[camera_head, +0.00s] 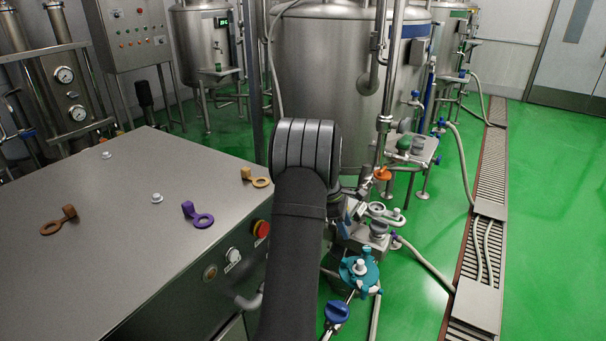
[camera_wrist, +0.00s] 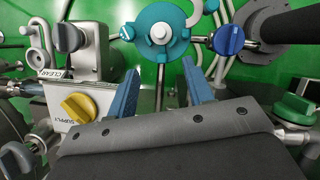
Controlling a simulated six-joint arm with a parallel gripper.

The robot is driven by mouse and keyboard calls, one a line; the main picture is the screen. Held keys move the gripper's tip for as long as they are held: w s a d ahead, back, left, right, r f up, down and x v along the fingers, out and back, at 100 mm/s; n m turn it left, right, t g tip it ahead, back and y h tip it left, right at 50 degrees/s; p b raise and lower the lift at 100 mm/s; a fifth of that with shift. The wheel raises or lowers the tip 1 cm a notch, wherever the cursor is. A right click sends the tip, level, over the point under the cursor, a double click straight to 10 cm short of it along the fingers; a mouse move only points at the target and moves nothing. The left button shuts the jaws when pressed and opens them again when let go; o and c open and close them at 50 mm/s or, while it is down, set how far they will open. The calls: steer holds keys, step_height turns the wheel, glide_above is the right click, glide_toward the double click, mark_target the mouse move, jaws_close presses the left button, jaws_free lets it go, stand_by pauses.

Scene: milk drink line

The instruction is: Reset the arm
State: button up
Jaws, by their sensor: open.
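My gripper (camera_wrist: 160,85) is open in the wrist view, with its two blue fingers apart and nothing seen between them. Beyond the fingertips is a teal round valve body (camera_wrist: 160,35) with a pale centre. In the head view, my dark arm reaches up from the bottom middle and hides most of the gripper. The teal valve body (camera_head: 358,272) stands low, just right of the arm, with a blue knob (camera_head: 337,312) below it.
In the wrist view, a yellow knob (camera_wrist: 78,107) marked SUPPLY is left of the fingers and a green knob (camera_wrist: 296,108) is right. In the head view, a steel cabinet (camera_head: 120,240) with several coloured tags fills the left. Green floor (camera_head: 555,200) is clear at far right.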

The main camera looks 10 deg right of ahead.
mark_target(360, 261)
steer(key=x, duration=1.6)
steer(key=shift+d+f, duration=0.15)
steer(key=shift+f, duration=0.1)
steer(key=shift+s, duration=0.1)
steer(key=v, duration=1.8)
steer(key=x, duration=1.8)
step_height(360, 261, up, 10)
steer(key=shift+f, duration=0.15)
steer(key=w+a+r+n+t, duration=0.1)
steer(key=w+a+r+n, duration=0.2)
steer(key=r, duration=0.3)
steer(key=w+a+r+n+t, duration=0.1)
steer(key=w+a+r+n, duration=0.2)
steer(key=w+a+r, duration=0.1)
step_height(360, 261, up, 2)
steer(key=shift+w+a+r+h, duration=0.15)
steer(key=shift+w+a+h, duration=0.15)
steer(key=shift+w, duration=0.5)
steer(key=shift+o, duration=0.2)
